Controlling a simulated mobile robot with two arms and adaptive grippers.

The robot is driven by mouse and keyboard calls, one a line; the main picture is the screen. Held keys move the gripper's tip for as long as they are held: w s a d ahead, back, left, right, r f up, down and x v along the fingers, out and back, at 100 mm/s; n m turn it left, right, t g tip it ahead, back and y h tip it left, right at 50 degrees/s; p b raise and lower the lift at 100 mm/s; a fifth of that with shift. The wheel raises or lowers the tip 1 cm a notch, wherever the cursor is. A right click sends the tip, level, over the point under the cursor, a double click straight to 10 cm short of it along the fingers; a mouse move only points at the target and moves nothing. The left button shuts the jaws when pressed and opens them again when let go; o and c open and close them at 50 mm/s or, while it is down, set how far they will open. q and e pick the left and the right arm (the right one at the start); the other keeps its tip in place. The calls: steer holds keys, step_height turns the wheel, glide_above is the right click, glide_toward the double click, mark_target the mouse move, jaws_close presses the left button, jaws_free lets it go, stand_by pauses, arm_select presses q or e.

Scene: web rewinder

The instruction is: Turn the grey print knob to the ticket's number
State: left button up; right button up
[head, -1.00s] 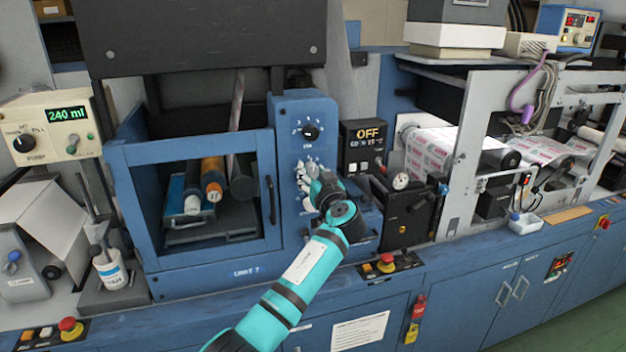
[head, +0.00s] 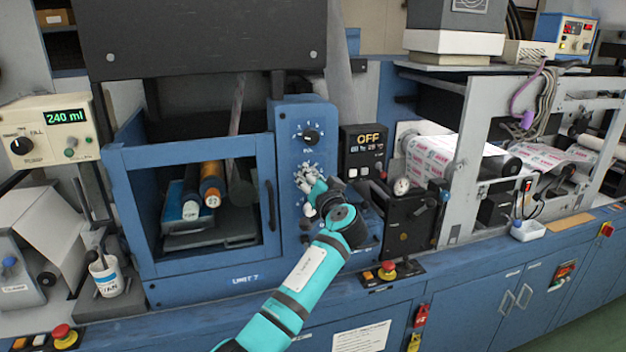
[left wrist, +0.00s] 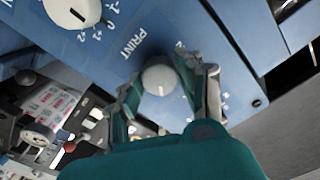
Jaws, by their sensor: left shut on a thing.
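The grey print knob (left wrist: 157,75) is a round grey cap with a pale pointer mark, on a blue panel beside the printed word PRINT. In the left wrist view, the fingers of my left gripper (left wrist: 162,84) are shut on it, one on each side. Some scale marks around the knob are hidden by the fingers. In the head view, my left gripper (head: 315,195) is at the lower part of the blue knob panel (head: 290,220), and the print knob cannot be told apart there. I cannot make out a ticket. My right gripper is out of view.
A black dial (head: 311,135) is higher up. An OFF display box (head: 362,150) and a black gauge unit (head: 410,218) stand right of my arm.

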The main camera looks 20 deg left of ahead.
arm_select(q)
steer(key=o, duration=1.2)
steer(key=shift+c, duration=0.2)
steer(key=v, duration=1.2)
